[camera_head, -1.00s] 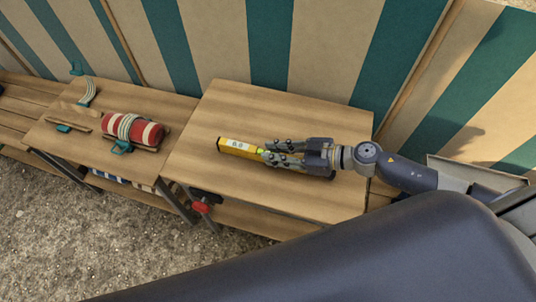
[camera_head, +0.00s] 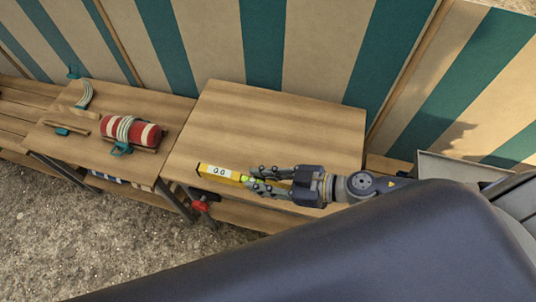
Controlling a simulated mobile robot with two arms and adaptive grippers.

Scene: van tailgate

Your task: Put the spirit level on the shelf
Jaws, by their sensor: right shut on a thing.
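The yellow spirit level (camera_head: 219,173) has a pale label and a green vial near my fingers. My right gripper (camera_head: 254,181) is shut on it, with the fingers around its right part, which they partly hide. The level lies lengthwise along the front edge of the wooden table (camera_head: 275,115). I cannot tell whether it touches the wood or is held just above or in front of it. The shelf may be the lower board (camera_head: 240,213) under the table top, seen only in part. My left gripper is not in view.
A red and white striped roll (camera_head: 145,133) tied with rope lies on the left table (camera_head: 58,144), near teal straps. A red knob (camera_head: 200,206) is at the table's front. A striped wall stands behind. The right table's top is clear toward the back.

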